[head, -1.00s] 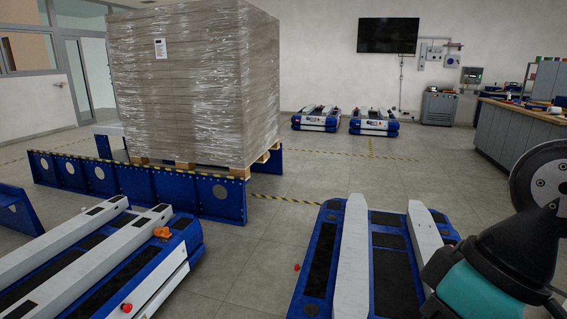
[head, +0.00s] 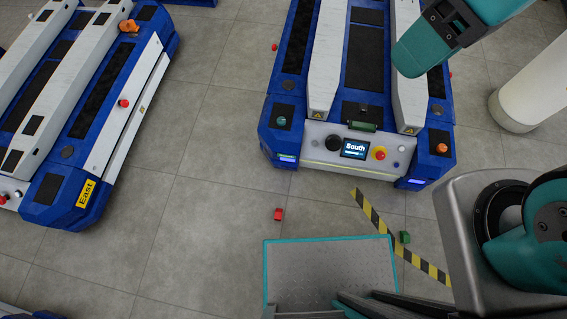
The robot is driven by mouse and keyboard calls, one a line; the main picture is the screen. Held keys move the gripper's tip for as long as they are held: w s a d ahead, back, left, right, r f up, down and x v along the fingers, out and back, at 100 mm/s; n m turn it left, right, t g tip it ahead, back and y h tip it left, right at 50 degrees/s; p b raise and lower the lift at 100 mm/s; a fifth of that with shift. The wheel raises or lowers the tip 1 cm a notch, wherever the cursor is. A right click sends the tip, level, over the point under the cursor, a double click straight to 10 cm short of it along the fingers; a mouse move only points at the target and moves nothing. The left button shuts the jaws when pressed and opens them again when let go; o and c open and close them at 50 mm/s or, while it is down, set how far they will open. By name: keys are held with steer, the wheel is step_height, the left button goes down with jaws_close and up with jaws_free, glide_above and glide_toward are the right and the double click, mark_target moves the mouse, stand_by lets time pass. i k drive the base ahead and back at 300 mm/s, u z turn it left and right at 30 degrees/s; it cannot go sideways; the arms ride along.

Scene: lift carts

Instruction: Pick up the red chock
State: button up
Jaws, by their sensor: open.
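A small red chock (head: 278,214) lies on the grey floor in the head view, left of centre, in front of the South cart (head: 345,160) and just beyond the teal-edged plate of my base. Nothing touches it. Parts of my arm show at the top right and lower right, well away from the chock. My gripper cannot be made out in this view.
A green chock (head: 404,237) lies by a yellow-black floor stripe (head: 372,213) on the right. The East cart (head: 75,185) stands at the left. Floor between the carts is clear.

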mark_target(278, 214)
steer(key=z, duration=0.85)
steer(key=k, duration=1.3)
steer(key=u, duration=0.95)
